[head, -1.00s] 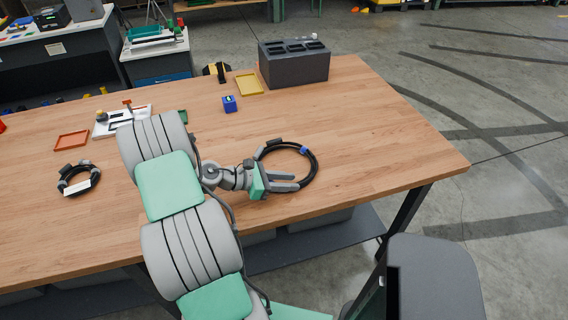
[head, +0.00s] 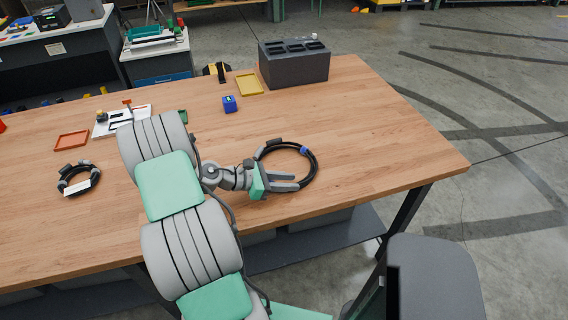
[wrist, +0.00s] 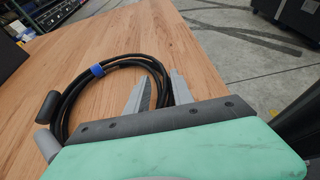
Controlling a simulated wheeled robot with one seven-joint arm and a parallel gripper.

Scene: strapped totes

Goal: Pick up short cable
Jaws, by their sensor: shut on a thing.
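A black coiled cable with a blue tie (head: 313,160) lies on the wooden table near its right front part. A black connector shows on the coil's upper left. My gripper (head: 297,182) is at the coil's near side, shut on its strand. In the wrist view, the coil (wrist: 67,105) shows its blue tie, and my gripper's fingers (wrist: 160,88) are on either side of the strand at its right. A second, smaller black coil (head: 68,182) with a white label lies at the table's left. I cannot tell from labels which one is the short cable.
A dark grey slotted box (head: 293,68) stands at the table's back. The table's right part (head: 390,140) is clear.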

